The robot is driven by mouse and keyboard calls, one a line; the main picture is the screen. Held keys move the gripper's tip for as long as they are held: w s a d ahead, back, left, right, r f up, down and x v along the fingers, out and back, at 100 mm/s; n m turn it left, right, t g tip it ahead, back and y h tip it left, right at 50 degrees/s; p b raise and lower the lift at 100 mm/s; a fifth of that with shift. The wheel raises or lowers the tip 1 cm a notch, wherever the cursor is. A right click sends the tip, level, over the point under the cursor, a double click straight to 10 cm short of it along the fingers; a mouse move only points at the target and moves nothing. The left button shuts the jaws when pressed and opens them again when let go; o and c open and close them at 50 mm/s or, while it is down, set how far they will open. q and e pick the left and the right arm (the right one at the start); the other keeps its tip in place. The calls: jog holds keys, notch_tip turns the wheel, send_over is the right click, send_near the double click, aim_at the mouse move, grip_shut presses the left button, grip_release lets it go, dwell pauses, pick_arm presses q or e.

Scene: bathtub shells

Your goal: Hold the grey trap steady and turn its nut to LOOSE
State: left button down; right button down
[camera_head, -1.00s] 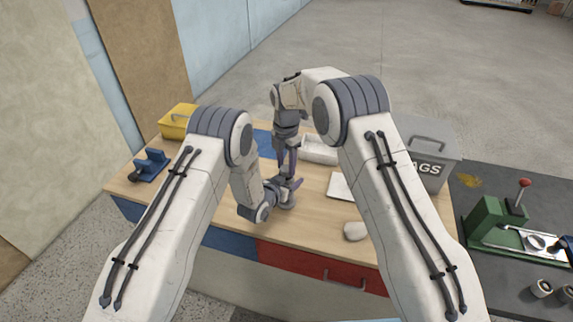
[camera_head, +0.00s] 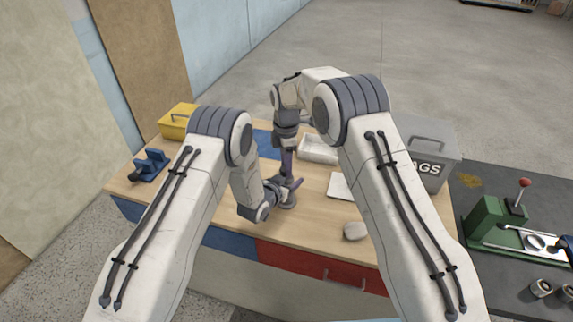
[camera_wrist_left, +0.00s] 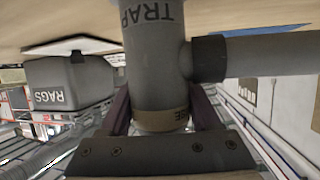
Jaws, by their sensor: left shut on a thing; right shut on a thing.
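The grey trap (camera_head: 288,203) stands on the wooden bench, mostly hidden behind my left gripper in the head view. In the left wrist view the trap (camera_wrist_left: 152,55) shows as a grey upright body lettered TRAP, with a dark collar and a side pipe (camera_wrist_left: 270,54). My left gripper (camera_head: 290,187) is shut around its body; the fingers (camera_wrist_left: 165,115) flank a tan band with partly hidden lettering. My right gripper (camera_head: 287,172) points down from above and is shut at the trap's top, where the nut is hidden. I cannot read the nut's position.
A white tray (camera_head: 318,149), a white sheet (camera_head: 340,187) and a pale rounded object (camera_head: 355,231) lie to the right on the bench. A grey RAGS bin (camera_head: 428,165) is farther right. A blue fixture (camera_head: 150,165) and yellow box (camera_head: 176,122) stand left.

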dwell(0.3)
jog(key=shift+c, duration=1.9)
grip_release()
notch_tip(320, 180, up, 12)
